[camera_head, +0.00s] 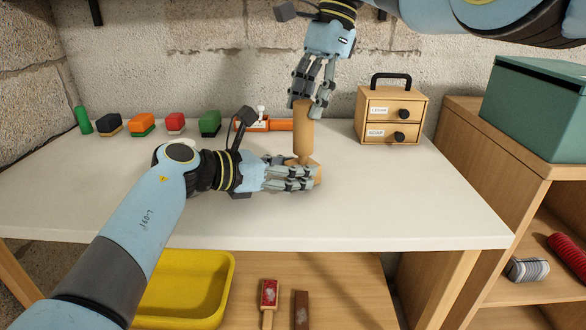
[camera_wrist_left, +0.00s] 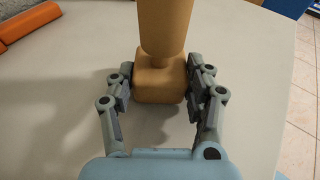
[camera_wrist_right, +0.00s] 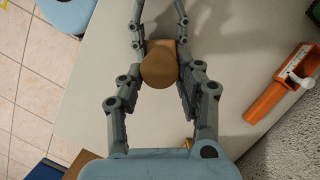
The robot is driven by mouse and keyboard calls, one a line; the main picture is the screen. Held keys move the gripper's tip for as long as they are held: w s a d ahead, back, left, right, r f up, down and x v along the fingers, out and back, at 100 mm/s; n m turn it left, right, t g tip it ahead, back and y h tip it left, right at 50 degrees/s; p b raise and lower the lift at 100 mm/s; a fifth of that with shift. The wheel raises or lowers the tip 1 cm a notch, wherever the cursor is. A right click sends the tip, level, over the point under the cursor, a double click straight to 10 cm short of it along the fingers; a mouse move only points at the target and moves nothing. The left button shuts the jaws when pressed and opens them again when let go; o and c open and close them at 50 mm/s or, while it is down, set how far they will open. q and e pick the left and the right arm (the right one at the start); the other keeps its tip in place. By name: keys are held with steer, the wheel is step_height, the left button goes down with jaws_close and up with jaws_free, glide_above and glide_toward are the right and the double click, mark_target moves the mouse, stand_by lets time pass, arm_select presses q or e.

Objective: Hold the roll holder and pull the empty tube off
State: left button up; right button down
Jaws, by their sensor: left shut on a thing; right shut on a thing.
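The roll holder has a square tan wooden base (camera_head: 318,173) standing on the white table; the base also shows in the left wrist view (camera_wrist_left: 160,88). A tan-brown tube (camera_head: 303,138) stands upright above the base and shows in the left wrist view (camera_wrist_left: 165,28). My left gripper (camera_head: 303,180) is shut on the base, with a finger on each side. My right gripper (camera_head: 307,104) comes from above and is shut on the tube's upper end. In the right wrist view the round top (camera_wrist_right: 159,70) sits between the fingers. Fingers hide part of the base and the top.
An orange tool with a white part (camera_head: 272,124) lies behind the holder. Several coloured blocks (camera_head: 175,123) line the table's back left. A small drawer cabinet (camera_head: 390,118) stands at the back right. A yellow bin (camera_head: 218,300) is below. The table's front right is clear.

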arm_select(q)
steer(key=shift+f, duration=0.1)
arm_select(e)
step_height(320, 180, up, 8)
steer(key=shift+f, duration=0.25)
stand_by(1.1)
arm_select(q)
steer(key=o, duration=1.3)
arm_select(e)
step_height(320, 180, up, 4)
